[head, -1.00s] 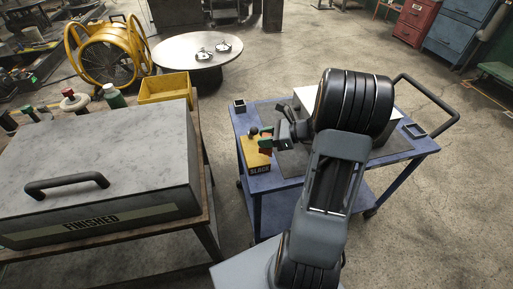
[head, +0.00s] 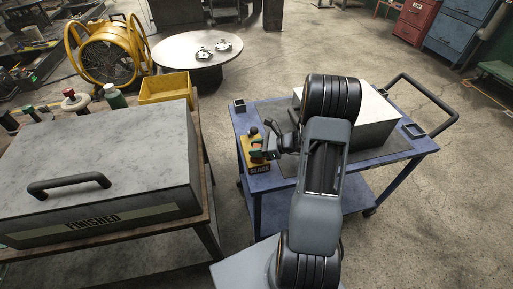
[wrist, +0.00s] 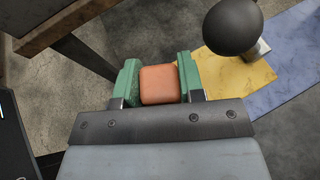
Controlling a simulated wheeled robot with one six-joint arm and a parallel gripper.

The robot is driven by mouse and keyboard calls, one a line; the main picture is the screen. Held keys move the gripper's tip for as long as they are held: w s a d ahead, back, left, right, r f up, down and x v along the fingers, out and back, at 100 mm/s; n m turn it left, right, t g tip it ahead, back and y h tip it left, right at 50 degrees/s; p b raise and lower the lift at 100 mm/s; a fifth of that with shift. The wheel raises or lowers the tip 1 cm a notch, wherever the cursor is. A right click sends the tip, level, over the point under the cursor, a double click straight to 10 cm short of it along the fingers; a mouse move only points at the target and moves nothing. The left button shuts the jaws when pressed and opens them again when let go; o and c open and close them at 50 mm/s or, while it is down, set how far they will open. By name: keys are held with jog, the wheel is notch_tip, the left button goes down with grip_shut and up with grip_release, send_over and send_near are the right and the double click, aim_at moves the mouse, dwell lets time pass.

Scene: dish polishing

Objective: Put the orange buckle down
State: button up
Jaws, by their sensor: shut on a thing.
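The orange buckle (wrist: 160,84) sits between the two green fingers of my gripper (wrist: 159,80) in the wrist view. The fingers touch its sides and hold it. In the head view my gripper (head: 257,149) is over the yellow block labelled "BLACK" (head: 257,168) at the left end of the blue cart. In the wrist view the yellow block (wrist: 236,72) lies to the right of the fingers, and the floor shows beyond the buckle. The buckle is hard to make out in the head view.
A black ball knob (wrist: 233,27) stands up beside the right finger. The blue cart (head: 262,183) also bears a pale box (head: 376,130) and small square frames. A grey case labelled "FINISHED" (head: 105,165) on a bench stands to the left, with a floor gap between.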

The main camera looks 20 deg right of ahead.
jog(key=shift+f, duration=0.1)
jog(key=shift+f, duration=0.2)
jog(key=o, duration=1)
jog(key=shift+r, duration=0.1)
